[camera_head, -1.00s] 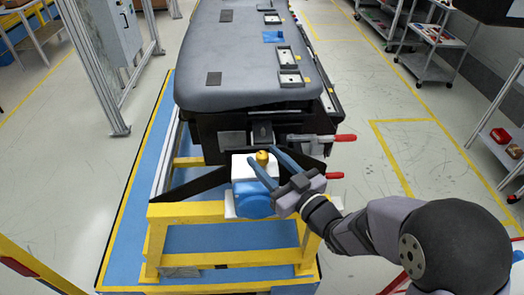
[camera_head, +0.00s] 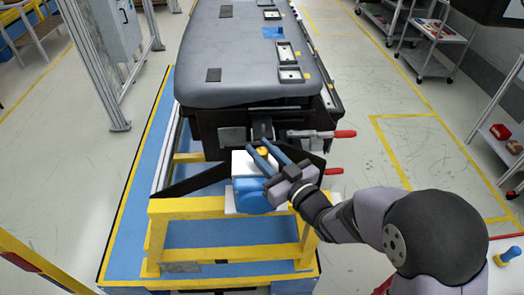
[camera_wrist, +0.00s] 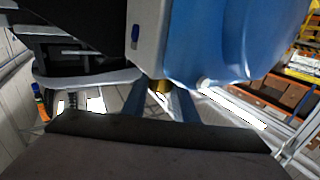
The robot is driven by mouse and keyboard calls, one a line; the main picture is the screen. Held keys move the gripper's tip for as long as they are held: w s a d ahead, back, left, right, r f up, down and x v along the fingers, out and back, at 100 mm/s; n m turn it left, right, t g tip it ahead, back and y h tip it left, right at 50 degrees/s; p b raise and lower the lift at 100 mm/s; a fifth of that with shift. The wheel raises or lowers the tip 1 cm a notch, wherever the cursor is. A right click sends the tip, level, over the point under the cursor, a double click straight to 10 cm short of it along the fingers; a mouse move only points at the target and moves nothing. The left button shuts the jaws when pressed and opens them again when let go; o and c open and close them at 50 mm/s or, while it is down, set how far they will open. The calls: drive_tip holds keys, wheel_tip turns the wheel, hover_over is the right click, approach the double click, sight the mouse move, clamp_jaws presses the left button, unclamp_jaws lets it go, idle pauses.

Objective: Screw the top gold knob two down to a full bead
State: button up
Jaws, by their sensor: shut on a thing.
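The gold knob (camera_head: 263,152) sits on top of the white block (camera_head: 241,164) of a white and blue unit at the front end of the dashboard module. My gripper (camera_head: 264,150) has its two long blue fingers on either side of this knob and is shut on it. In the wrist view the knob (camera_wrist: 159,87) shows small between the blue fingers (camera_wrist: 159,98), below the white and blue housing (camera_wrist: 210,40). The thread under the knob and any bead are too small or hidden to tell.
The grey dashboard module (camera_head: 240,60) lies behind the unit, on a yellow frame (camera_head: 230,206). Red-handled clamps (camera_head: 340,134) stick out just right of my gripper. A blue and yellow object (camera_head: 508,255) stands on a surface at the lower right.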

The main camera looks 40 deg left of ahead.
drive_tip(key=shift+s+t+b, duration=0.1)
drive_tip(key=shift+t+b, duration=0.2)
drive_tip(key=m+t+h+b, duration=0.1)
drive_tip(key=m+t+b, duration=0.1)
drive_tip(key=t+b, duration=0.1)
drive_tip(key=shift+m+t, duration=0.3)
drive_tip(key=shift+m, duration=0.1)
drive_tip(key=shift+r+m+t+h+b, duration=0.1)
drive_tip(key=shift+m+t+h+b, duration=0.5)
drive_tip(key=shift+t+h, duration=0.15)
drive_tip(key=o, duration=1.1)
drive_tip(key=shift+c, duration=0.2)
